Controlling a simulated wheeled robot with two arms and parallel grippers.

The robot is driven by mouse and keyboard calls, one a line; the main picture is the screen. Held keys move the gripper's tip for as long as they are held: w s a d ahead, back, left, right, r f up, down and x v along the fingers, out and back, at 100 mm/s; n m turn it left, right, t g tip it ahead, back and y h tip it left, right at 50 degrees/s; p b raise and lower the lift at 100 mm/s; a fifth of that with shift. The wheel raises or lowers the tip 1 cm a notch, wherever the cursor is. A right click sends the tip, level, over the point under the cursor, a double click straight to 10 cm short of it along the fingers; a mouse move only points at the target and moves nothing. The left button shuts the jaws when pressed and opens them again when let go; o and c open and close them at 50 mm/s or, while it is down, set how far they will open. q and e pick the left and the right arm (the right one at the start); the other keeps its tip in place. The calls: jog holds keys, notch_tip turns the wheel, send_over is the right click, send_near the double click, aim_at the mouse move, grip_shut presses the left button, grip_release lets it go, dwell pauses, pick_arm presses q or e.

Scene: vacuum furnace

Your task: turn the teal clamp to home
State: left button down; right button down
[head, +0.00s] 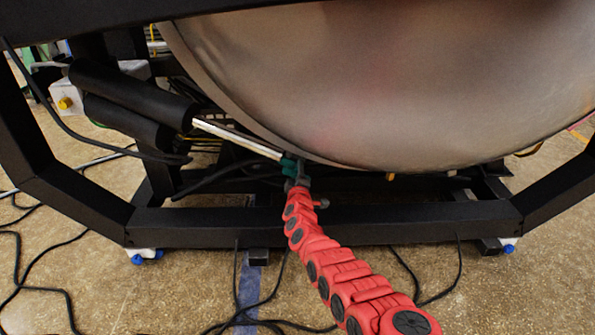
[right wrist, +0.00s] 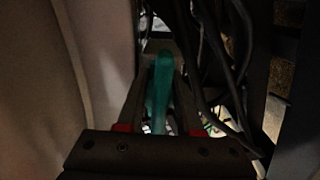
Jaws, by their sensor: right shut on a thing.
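The teal clamp (head: 289,166) sits at the lower edge of the big round metal vessel (head: 400,80), at the end of a silver rod (head: 238,138). My right gripper (head: 301,178), at the end of my red arm, reaches up to it from below. In the right wrist view the teal clamp (right wrist: 160,90) stands upright as a long bar between the two fingers of my right gripper (right wrist: 158,100), which is shut on it. In the head view the gripper hides part of the clamp. My left gripper is not in view.
A black frame (head: 340,222) runs below and around the vessel. Black cylinders (head: 130,95) are at the upper left. Loose cables (head: 40,285) lie on the floor, and dark cables (right wrist: 215,60) hang close to the right of the gripper in the wrist view. The vessel wall is close on the left there.

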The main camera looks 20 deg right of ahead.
jog(key=shift+a+f+m+p, duration=0.1)
jog(key=shift+a+m+p, duration=0.1)
jog(key=shift+m, duration=4.2)
jog(key=shift+a+f+m+p, duration=0.1)
jog(key=shift+m+p, duration=0.05)
jog(key=shift+m, duration=4.25)
jog(key=c, duration=0.8)
grip_release()
jog(key=shift+c, duration=0.2)
